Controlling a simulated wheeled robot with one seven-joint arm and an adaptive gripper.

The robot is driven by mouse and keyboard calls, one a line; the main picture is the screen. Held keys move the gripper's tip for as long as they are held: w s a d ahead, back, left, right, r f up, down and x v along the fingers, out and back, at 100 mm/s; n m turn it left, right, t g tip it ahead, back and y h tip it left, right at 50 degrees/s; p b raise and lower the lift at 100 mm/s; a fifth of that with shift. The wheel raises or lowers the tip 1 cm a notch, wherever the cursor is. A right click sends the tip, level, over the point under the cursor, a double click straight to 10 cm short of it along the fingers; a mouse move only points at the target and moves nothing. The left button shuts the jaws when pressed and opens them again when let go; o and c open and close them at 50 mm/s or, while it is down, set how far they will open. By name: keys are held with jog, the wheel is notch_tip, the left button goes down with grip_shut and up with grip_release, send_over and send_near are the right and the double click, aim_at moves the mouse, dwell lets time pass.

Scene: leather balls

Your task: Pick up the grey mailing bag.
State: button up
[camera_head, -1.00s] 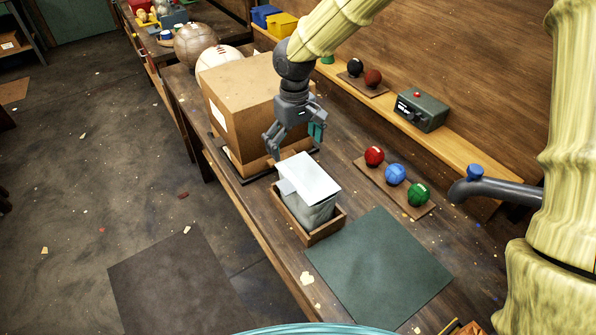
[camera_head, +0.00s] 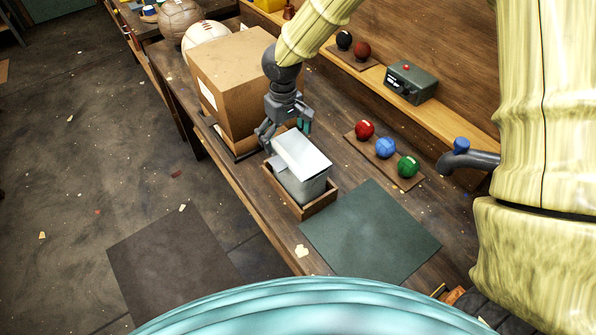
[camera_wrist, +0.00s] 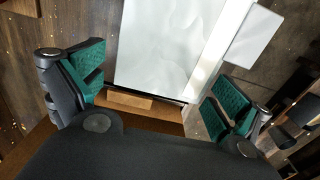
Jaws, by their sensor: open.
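The grey mailing bag (camera_head: 301,186) stands in a small open wooden box (camera_head: 318,207) on the workbench. Its pale top flap (camera_head: 302,153) faces up. In the wrist view the pale bag (camera_wrist: 165,45) lies ahead, between and beyond the finger pads. My gripper (camera_head: 284,138) is open and empty, at the far end of the bag, close to its top edge. In the wrist view the two green-padded fingers (camera_wrist: 160,95) are spread wide on either side. I cannot tell whether a finger touches the bag.
A large cardboard box (camera_head: 236,84) stands just behind and left of my gripper. Red, blue (camera_head: 386,147) and green balls sit on a board to the right. A green mat (camera_head: 370,232) lies clear in front. A grey-green device (camera_head: 411,83) stands on the shelf.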

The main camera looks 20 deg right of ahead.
jog(key=shift+s+f, duration=0.15)
jog(key=shift+s, duration=0.2)
jog(key=f, duration=0.1)
jog(key=f+p, duration=0.1)
jog(key=f, duration=0.1)
jog(key=shift+w, duration=0.4)
jog(key=shift+s+f, duration=0.15)
jog(key=shift+f, duration=0.05)
jog(key=shift+s, duration=0.1)
jog(key=c, duration=1.2)
